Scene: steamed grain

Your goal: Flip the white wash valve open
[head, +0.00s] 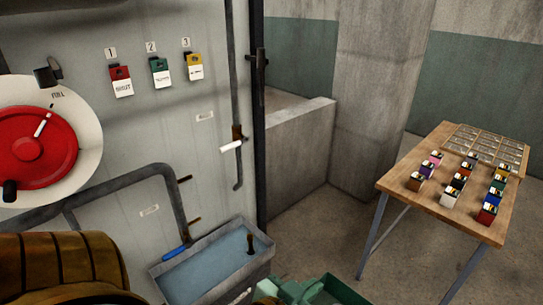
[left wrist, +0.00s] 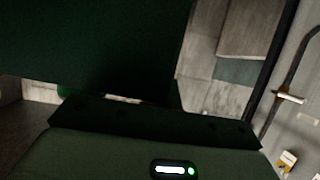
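The white wash valve has a white lever (head: 231,146) on a thin vertical pipe at the right side of the grey panel. The lever sticks out sideways, nearly level, across the pipe. It also shows at the right edge of the left wrist view (left wrist: 290,98). My left gripper (head: 315,288) is a green shape cut off by the bottom edge in the head view, below and to the right of the valve and apart from it. Its dark green body fills much of the left wrist view; its fingertips cannot be made out. My right gripper is not in view.
A water-filled basin (head: 163,270) stands below the valve, with a blue lever (head: 176,252) on the larger pipe above it. A red dial (head: 36,147) and three numbered tags (head: 160,73) are on the panel. A wooden table (head: 462,226) with small boxes stands right.

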